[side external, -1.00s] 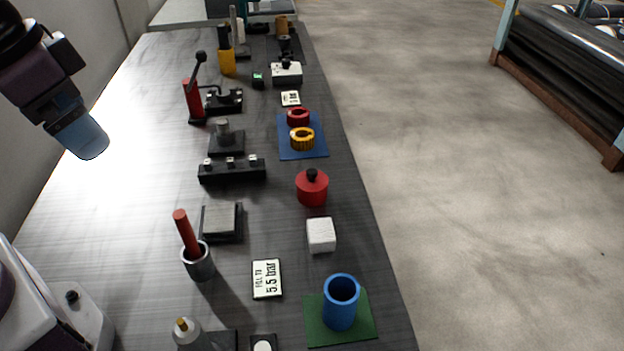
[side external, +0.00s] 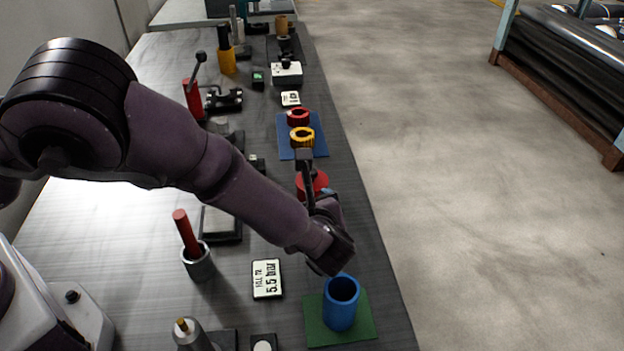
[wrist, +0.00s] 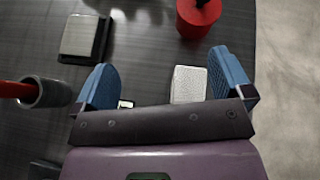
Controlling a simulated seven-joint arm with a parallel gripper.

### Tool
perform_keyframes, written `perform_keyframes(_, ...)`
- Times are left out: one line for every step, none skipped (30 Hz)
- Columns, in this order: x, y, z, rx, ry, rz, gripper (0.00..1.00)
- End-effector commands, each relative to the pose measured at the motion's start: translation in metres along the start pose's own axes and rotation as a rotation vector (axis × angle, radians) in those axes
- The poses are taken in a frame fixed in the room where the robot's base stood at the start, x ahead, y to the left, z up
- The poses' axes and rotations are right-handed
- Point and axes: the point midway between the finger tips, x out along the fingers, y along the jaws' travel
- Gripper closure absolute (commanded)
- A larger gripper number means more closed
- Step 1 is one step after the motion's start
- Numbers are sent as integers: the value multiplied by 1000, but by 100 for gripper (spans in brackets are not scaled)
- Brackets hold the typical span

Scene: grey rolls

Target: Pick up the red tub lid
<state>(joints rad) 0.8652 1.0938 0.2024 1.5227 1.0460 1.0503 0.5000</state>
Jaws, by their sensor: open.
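The red tub with its red lid (side external: 318,180) stands on the bench, mostly hidden behind my wrist and hand in the side view. In the wrist view the red lid (wrist: 197,18) is at the top edge, partly cut off, with a dark knob at the frame edge. My gripper (wrist: 162,60) is open, with two blue fingers spread wide and nothing held between them. It is over the bench near the tub, and the tub lies beyond the fingertips, toward the right finger. In the side view my fingers are largely hidden.
A white block (wrist: 188,84) lies on the bench below my fingers. A blue cup (side external: 341,302) stands on a green mat near the front. A red and a yellow ring (side external: 302,137) lie on a blue mat behind the tub. A grey holder (side external: 198,262) with a red rod stands left.

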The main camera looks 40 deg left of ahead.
Motion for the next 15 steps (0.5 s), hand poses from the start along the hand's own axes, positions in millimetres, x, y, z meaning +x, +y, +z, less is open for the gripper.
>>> perform_keyframes(3, -15, -3, 68, -45, -56, 2)
perform_keyframes(3, -24, 0, 96, -66, -84, 2)
perform_keyframes(-2, -37, 8, 121, -87, -119, 2)
perform_keyframes(-4, -44, 12, 143, -102, -139, 2)
perform_keyframes(-6, -48, 14, 166, -115, -152, 2)
perform_keyframes(-5, -48, 15, 196, -126, -156, 2)
perform_keyframes(-3, -48, 16, 210, -130, -155, 2)
perform_keyframes(-1, -48, 16, 217, -130, -152, 2)
perform_keyframes(4, -48, 17, 222, -130, -150, 2)
perform_keyframes(8, -49, 17, 223, -130, -149, 2)
perform_keyframes(14, -49, 18, 224, -130, -148, 2)
perform_keyframes(22, -50, 18, 223, -129, -147, 2)
perform_keyframes(27, -51, 19, 222, -129, -147, 2)
perform_keyframes(33, -52, 19, 221, -128, -147, 2)
perform_keyframes(41, -53, 20, 222, -128, -147, 2)
